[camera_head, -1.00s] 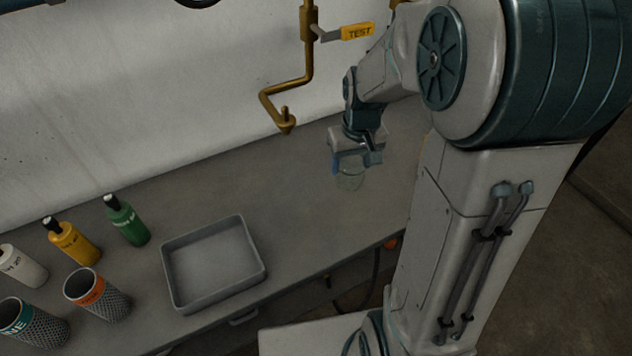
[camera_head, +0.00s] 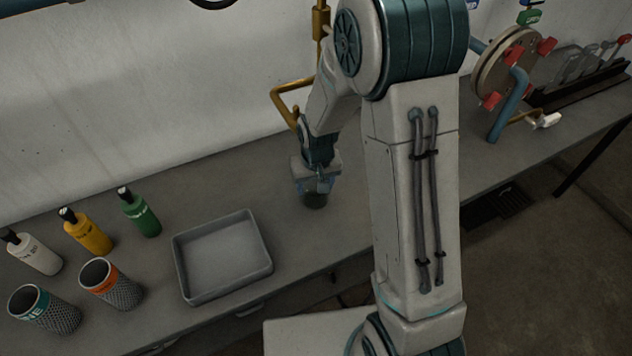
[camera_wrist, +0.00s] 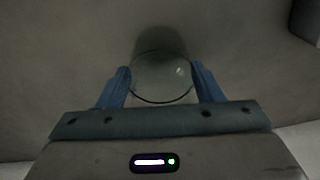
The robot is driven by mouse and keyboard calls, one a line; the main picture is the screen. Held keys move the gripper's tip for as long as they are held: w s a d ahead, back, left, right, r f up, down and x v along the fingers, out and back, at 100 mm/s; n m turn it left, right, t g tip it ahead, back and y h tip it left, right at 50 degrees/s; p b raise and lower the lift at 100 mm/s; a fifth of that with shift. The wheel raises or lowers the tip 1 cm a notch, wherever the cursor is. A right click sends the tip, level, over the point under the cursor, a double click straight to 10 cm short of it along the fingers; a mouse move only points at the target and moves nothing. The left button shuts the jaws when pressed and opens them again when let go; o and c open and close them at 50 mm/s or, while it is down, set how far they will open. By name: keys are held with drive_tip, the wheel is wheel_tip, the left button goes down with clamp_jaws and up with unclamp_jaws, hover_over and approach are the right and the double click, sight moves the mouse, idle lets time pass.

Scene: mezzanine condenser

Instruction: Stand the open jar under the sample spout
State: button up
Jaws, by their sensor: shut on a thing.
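My gripper (camera_wrist: 162,88) is shut on a clear glass jar (camera_wrist: 162,75), with one blue finger on each side of it in the wrist view. The jar's round rim shows and I see no lid on it. In the head view the jar (camera_head: 314,200) is below my gripper (camera_head: 313,184), low over the bench or on it; I cannot tell if it touches. The brass sample spout pipe (camera_head: 281,98) comes off the wall just above and behind my wrist. Its outlet tip is hidden behind my arm.
A grey tray (camera_head: 182,268) lies on the bench (camera_head: 225,185) left of my gripper. Green (camera_head: 141,213), yellow (camera_head: 88,232) and white (camera_head: 33,252) bottles and two mesh cups (camera_head: 112,287) stand further left. A round flanged cover (camera_head: 503,72) with red knobs is at the right.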

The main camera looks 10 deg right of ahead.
drive_tip(key=shift+f, duration=0.2)
drive_tip(key=o, duration=1.1)
drive_tip(key=shift+c, duration=0.2)
drive_tip(key=shift+r, duration=0.1)
